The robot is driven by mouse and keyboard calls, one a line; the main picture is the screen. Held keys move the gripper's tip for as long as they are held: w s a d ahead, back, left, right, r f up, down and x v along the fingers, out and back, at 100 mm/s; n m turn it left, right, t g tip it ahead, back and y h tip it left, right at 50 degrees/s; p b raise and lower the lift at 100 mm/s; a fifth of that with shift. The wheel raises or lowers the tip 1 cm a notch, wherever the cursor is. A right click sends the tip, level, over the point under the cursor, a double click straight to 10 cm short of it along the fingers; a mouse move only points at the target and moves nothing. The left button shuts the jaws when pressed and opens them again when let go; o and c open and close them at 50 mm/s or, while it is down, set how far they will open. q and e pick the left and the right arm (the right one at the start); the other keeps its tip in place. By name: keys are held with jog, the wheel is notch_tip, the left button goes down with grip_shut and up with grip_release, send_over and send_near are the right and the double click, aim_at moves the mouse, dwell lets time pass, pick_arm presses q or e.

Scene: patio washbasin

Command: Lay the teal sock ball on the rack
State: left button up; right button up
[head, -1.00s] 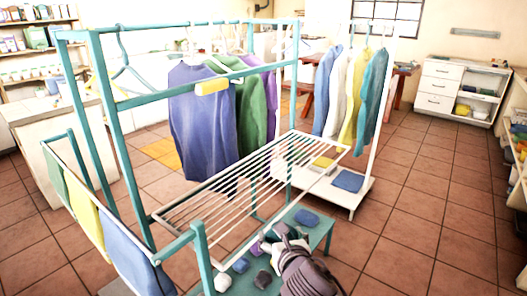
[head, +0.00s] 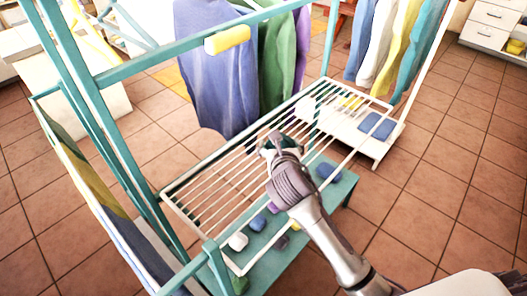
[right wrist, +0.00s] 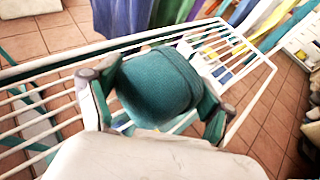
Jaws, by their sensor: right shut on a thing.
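The teal sock ball (right wrist: 157,85) is between the fingers of my right gripper (right wrist: 152,105) in the right wrist view, with a finger on each side. In the head view my right gripper (head: 274,143) is over the rack (head: 200,238), around the middle of its length, and mostly hides the ball. The rack is a white frame of parallel slats, and its rim (right wrist: 40,68) runs behind the ball in the right wrist view. I cannot tell whether the ball touches the slats. My left gripper is not in view.
Below the rack, a teal bench (head: 345,186) holds several sock balls, including a white one (head: 237,241) and a blue one (head: 328,172). A teal rail with a yellow block (head: 227,39) crosses above. Hanging clothes (head: 215,70) stand close behind the rack.

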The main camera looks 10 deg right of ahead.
send_over(257, 167)
notch_tip(257, 167, down, 4)
jog(key=shift+w+d+f+b, duration=0.1)
jog(key=shift+w+b, duration=0.05)
jog(key=shift+b, duration=0.25)
jog(key=shift+f+b, duration=0.3)
jog(key=shift+f, duration=1.6)
jog(key=o, duration=1)
jog(key=shift+f, duration=0.1)
jog(key=shift+s+r, duration=0.2)
jog(key=p+v, duration=0.1)
jog(key=v, duration=1)
jog(key=shift+s+r, duration=0.15)
jog(key=shift+s, duration=0.15)
